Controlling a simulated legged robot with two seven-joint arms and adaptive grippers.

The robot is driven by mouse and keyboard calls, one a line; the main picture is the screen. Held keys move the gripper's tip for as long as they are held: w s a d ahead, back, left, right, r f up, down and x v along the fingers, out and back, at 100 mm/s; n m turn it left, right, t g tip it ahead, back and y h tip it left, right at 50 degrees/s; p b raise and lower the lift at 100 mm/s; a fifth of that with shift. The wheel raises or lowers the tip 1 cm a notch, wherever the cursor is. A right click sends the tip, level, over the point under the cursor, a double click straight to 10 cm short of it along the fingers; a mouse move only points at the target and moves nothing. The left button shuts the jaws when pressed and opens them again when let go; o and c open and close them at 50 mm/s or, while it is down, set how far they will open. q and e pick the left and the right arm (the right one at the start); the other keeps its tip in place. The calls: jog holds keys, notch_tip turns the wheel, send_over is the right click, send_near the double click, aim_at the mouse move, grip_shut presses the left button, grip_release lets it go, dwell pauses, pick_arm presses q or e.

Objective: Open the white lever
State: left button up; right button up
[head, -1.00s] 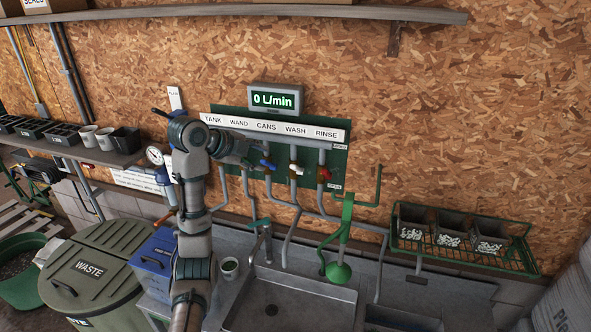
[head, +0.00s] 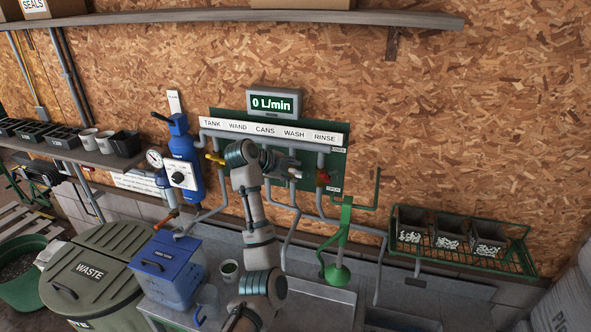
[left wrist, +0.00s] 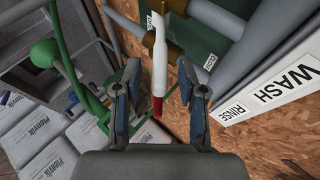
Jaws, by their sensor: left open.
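The white lever (left wrist: 161,62) shows in the left wrist view as a pale bar on a brass-coloured valve, pointing down the picture between my fingers. My left gripper (left wrist: 160,103) is open, with one blue-padded finger on each side of the lever's line. I cannot tell whether either finger touches it. In the head view my left gripper (head: 291,166) is at the WASH part of the green valve panel (head: 338,162) and mostly hides the white lever. My right gripper is not in view.
A red lever (head: 323,178) sits close to the right under RINSE, and a yellow one (head: 215,159) to the left under TANK. The flow display (head: 271,104) reads 0 L/min. A green stand (head: 343,235) rises below the panel. A blue tank (head: 181,160) stands left.

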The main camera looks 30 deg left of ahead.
pick_arm(q)
jog(key=shift+x, duration=0.95)
jog(key=shift+s+a+f, duration=0.1)
jog(key=shift+a, duration=0.05)
grip_shut()
